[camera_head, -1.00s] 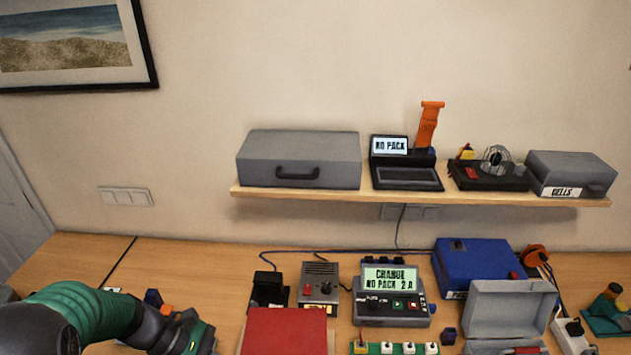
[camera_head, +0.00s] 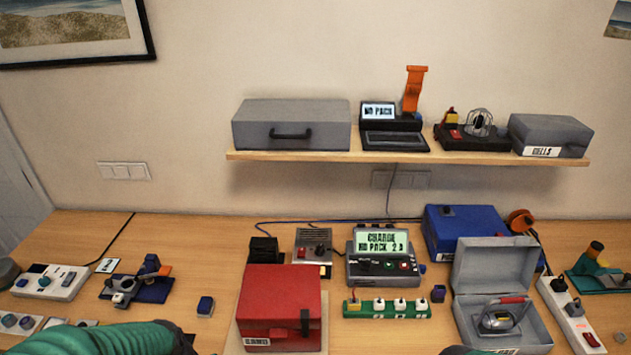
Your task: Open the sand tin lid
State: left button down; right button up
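The red tin (camera_head: 279,292) stands in the lower middle of the head view. Its lid is shut, with a dark latch (camera_head: 305,322) on the front. A small pale label (camera_head: 257,342) sits at the front left; I cannot read it surely. The tin rests on a pale board. The green sleeve of my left arm crosses the bottom left, left of the tin; its gripper is out of the picture. A small dark piece at the bottom edge, right of the tin, seems to be part of my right arm; its gripper does not show.
A charger (camera_head: 382,257) and green socket strip (camera_head: 387,309) stand right of the tin. An open grey case (camera_head: 496,265) and blue box (camera_head: 468,232) are farther right. A small blue block (camera_head: 205,306) lies left. A shelf (camera_head: 400,157) holds cases and devices.

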aim_at(272, 297)
jog(key=k+j, duration=0.1)
jog(key=j, duration=0.4)
jog(key=k+j+z, duration=0.1)
jog(key=j, duration=0.4)
jog(key=k+j, duration=0.1)
jog(key=j, duration=0.35)
